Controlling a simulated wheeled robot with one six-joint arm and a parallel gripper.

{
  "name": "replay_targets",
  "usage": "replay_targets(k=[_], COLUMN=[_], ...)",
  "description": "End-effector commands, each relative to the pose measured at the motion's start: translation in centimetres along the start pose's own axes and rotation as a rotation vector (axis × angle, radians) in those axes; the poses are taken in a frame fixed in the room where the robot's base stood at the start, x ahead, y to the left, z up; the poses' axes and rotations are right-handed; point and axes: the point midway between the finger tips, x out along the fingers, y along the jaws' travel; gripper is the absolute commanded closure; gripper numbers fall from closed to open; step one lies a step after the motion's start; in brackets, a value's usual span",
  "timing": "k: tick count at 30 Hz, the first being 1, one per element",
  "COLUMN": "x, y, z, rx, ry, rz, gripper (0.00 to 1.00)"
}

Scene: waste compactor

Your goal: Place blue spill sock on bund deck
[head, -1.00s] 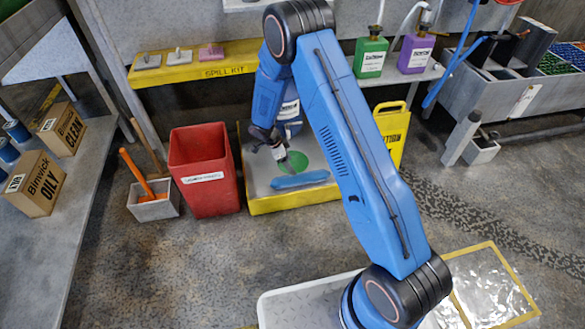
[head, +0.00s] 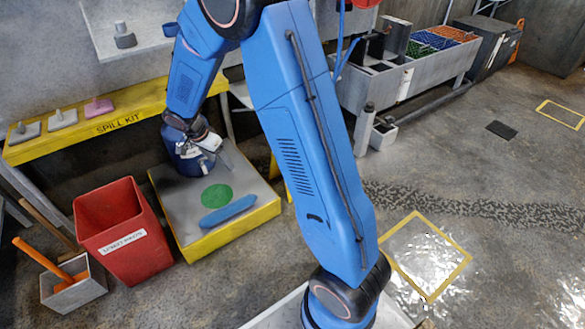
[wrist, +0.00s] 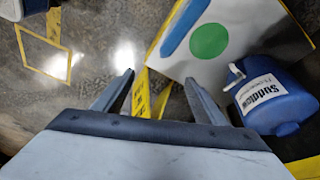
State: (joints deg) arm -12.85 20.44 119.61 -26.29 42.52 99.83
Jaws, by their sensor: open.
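The blue spill sock (head: 229,210) lies flat on the grey top of the yellow-sided bund deck (head: 262,213), beside a green disc (head: 216,195) and near the front edge. The wrist view shows part of the sock (wrist: 184,26) at the top, with the green disc (wrist: 209,41) next to it. My gripper (head: 224,155) is above the back part of the deck, apart from the sock. In the wrist view my gripper's fingers (wrist: 157,88) are spread with nothing between them.
A blue labelled jug (wrist: 272,100) stands close to my right finger in the wrist view; in the head view it is partly hidden behind my gripper. A red bin (head: 122,232) stands left of the deck. The yellow spill kit shelf (head: 100,130) is behind. Open floor lies right.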

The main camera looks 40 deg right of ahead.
Motion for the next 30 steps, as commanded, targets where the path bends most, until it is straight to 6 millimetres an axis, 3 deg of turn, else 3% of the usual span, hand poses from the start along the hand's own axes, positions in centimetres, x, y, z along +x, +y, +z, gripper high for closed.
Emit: replay_targets(k=[3,12,21,30], x=[-3.5,-10.5,-15.9,-19.8], y=[2.5,9.4,16.9,24.5], z=[-1.3,-3.2,-3.7,-2.8], rx=[-0.065,-0.257,-0.454,-0.658], ry=[-0.010,-0.027,-0.028,-0.005], rz=[-0.028,-0.095,-0.176,-0.266], gripper=[0.35,0.35,0.35,0.35])
